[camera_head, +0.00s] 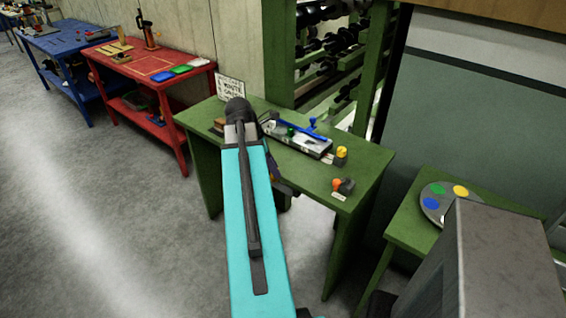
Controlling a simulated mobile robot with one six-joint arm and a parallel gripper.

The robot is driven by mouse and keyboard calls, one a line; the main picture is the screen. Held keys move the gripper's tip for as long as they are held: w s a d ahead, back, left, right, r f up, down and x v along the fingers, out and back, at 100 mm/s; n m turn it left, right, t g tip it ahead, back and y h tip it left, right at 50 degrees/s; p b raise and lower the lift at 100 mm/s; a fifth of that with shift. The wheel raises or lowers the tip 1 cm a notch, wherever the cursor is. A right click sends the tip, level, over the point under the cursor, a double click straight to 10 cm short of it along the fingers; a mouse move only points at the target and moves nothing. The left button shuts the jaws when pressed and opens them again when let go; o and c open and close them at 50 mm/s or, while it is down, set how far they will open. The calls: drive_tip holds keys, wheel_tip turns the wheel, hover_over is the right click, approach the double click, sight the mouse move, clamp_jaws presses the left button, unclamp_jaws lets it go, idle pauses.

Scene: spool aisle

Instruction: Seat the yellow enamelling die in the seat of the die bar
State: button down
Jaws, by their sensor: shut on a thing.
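On the green bench (365,170) lies a long grey and black fixture (310,146) with a blue lever and a green knob. It may be the die bar; its left end is behind my arm and I cannot make out an empty seat. A small yellow piece (341,152) stands on the bench just right of the fixture, with a pale label by it. I cannot tell whether it is the enamelling die. My turquoise arm reaches up over the bench's left part. Dark parts of my wrist show beside it, but the jaws and anything in them are hidden behind the arm.
An orange piece (337,185) with a dark block stands at the bench's front right. A lettered sign (230,88) stands at the back left. A green table at right holds a grey palette disc (432,205) with coloured spots. A red bench (137,67) stands farther left; open floor lies between.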

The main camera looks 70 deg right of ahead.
drive_tip(key=shift+w+a+r, duration=0.1)
drive_tip(key=shift+w+a, duration=0.05)
drive_tip(key=shift+a, duration=0.45)
drive_tip(key=shift+w+a, duration=0.15)
drive_tip(key=shift+a, duration=0.45)
drive_tip(key=w+a+n, duration=0.1)
drive_tip(key=w+a, duration=1)
drive_tip(key=w, duration=0.3)
drive_tip(key=w+a+n, duration=0.1)
drive_tip(key=w+a, duration=0.9)
drive_tip(key=w, duration=0.3)
drive_tip(key=w+a, duration=0.3)
drive_tip(key=a, duration=0.7)
drive_tip(key=w+a+r+n, duration=0.1)
drive_tip(key=w+a, duration=0.3)
drive_tip(key=a, duration=0.5)
drive_tip(key=w+a+h, duration=0.1)
drive_tip(key=w+a, duration=0.3)
drive_tip(key=a, duration=0.6)
drive_tip(key=shift+a+r+t, duration=0.35)
drive_tip(key=shift+t, duration=0.05)
drive_tip(key=shift+w, duration=0.15)
